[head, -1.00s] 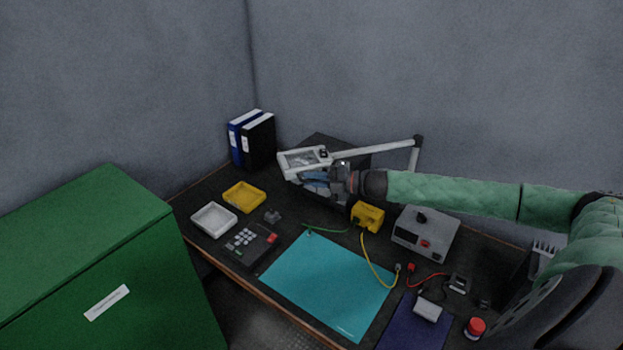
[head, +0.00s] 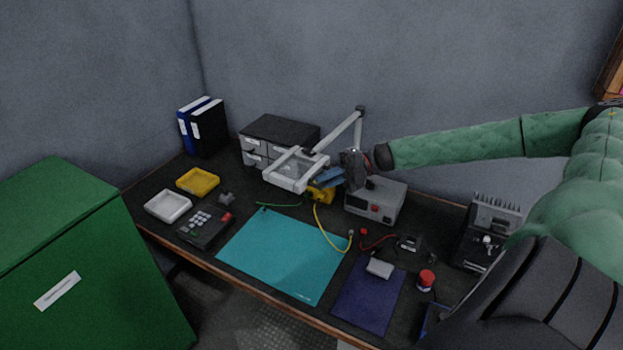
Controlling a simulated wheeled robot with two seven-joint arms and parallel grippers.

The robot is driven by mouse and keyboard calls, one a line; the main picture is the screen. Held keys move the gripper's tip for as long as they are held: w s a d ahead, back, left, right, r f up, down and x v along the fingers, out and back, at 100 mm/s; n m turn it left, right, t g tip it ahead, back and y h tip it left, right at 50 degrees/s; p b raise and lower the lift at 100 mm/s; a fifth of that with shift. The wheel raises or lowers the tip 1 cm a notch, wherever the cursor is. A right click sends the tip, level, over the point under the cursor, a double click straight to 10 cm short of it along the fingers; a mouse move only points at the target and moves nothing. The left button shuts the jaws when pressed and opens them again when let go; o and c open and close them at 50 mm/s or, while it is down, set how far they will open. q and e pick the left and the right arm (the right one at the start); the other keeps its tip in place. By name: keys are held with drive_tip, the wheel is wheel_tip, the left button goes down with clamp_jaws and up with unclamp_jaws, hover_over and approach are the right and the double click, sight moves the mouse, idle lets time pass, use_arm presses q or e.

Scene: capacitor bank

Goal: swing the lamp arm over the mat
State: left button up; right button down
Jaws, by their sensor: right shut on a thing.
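The lamp has a white frame-shaped head (head: 283,181) on a pale jointed arm (head: 338,133), which rises from a post (head: 358,130) at the back of the bench. The head hangs in front of the drawer unit, behind the teal mat's back edge as seen here. The teal mat (head: 280,255) lies flat and bare on the bench. My right gripper (head: 328,178), with blue fingers, reaches in from the right and is shut on the lamp head's right side. The exact contact is partly hidden. My left gripper is not in view.
A grey drawer unit (head: 280,131) stands behind the lamp head. A yellow box (head: 321,194) and a grey power unit (head: 378,205) sit under and beside my right gripper. A yellow cable (head: 325,228) crosses the mat's right edge. A green cabinet (head: 90,260) stands at left.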

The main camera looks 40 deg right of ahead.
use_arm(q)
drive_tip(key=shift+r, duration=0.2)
use_arm(e)
drive_tip(key=shift+s+d+f+g, duration=0.1)
drive_tip(key=shift+s+d+g, duration=0.25)
drive_tip(key=shift+s, duration=0.35)
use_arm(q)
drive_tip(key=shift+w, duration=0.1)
use_arm(e)
drive_tip(key=c, duration=1.5)
unclamp_jaws()
drive_tip(key=shift+w, duration=0.1)
drive_tip(key=shift+d, duration=0.15)
